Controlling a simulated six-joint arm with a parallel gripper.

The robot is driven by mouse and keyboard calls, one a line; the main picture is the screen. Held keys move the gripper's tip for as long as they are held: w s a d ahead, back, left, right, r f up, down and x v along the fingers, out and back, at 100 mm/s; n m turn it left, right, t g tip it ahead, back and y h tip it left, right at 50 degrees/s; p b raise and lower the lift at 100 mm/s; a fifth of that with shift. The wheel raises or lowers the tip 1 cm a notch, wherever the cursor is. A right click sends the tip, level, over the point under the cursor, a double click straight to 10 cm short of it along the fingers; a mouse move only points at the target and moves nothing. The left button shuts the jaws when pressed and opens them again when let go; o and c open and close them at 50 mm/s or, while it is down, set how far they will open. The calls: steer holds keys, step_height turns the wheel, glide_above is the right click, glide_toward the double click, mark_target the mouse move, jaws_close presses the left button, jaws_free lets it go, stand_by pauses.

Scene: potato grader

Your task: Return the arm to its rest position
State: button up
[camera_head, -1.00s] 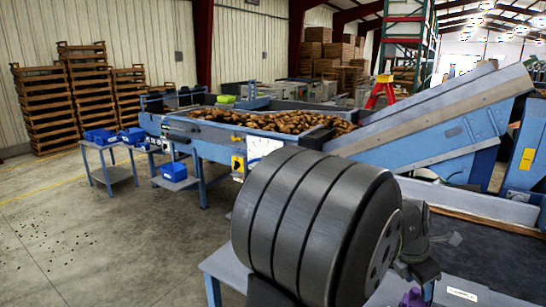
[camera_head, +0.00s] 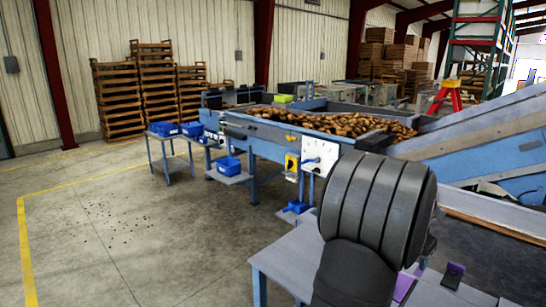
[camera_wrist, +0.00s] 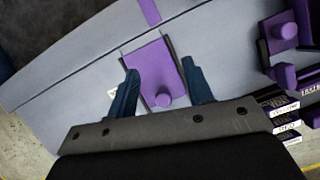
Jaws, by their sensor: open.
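My gripper (camera_wrist: 160,67) shows in the wrist view with its two dark blue fingers spread apart. No object is seen held between them. Beneath them a purple plate with a round knob (camera_wrist: 146,62) lies on the grey bench top (camera_wrist: 75,87). I cannot tell the exact height of the fingers above it. In the head view a large dark ribbed link of my own arm fills the lower right, and the gripper is hidden there.
Purple fixtures (camera_wrist: 284,30) and small labelled boxes (camera_wrist: 285,127) stand at the right of the wrist view. The blue grading machine (camera_head: 270,140) carries potatoes (camera_head: 335,122) behind the bench. A small stand with blue bins (camera_head: 165,129) is at left. Open concrete floor (camera_head: 120,220) lies left.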

steer(key=w+a+n, duration=0.2)
steer(key=w+a, duration=0.1)
steer(key=w, duration=0.3)
steer(key=shift+a+f+t, duration=0.3)
steer(key=shift+f+t, duration=0.1)
steer(key=shift+o, duration=0.4)
steer(key=o, duration=1.1)
steer(key=s+d+r+m+g+y, duration=0.1)
steer(key=s+d+r+m, duration=0.25)
steer(key=s+m, duration=0.3)
steer(key=s+d+r+m+g+y, duration=0.1)
steer(key=s+d+r+m, duration=0.2)
steer(key=s+r+m, duration=0.35)
steer(key=s+d+r+m+g+y, duration=0.1)
steer(key=s+d+r+m+y, duration=0.25)
steer(key=s, duration=0.55)
steer(key=shift+m+h, duration=0.65)
steer(key=shift+h, duration=0.3)
steer(key=f, duration=1)
steer(key=shift+d+f, duration=0.2)
steer(key=shift+f, duration=0.05)
step_height(320, 180, up, 10)
steer(key=shift+r, duration=0.1)
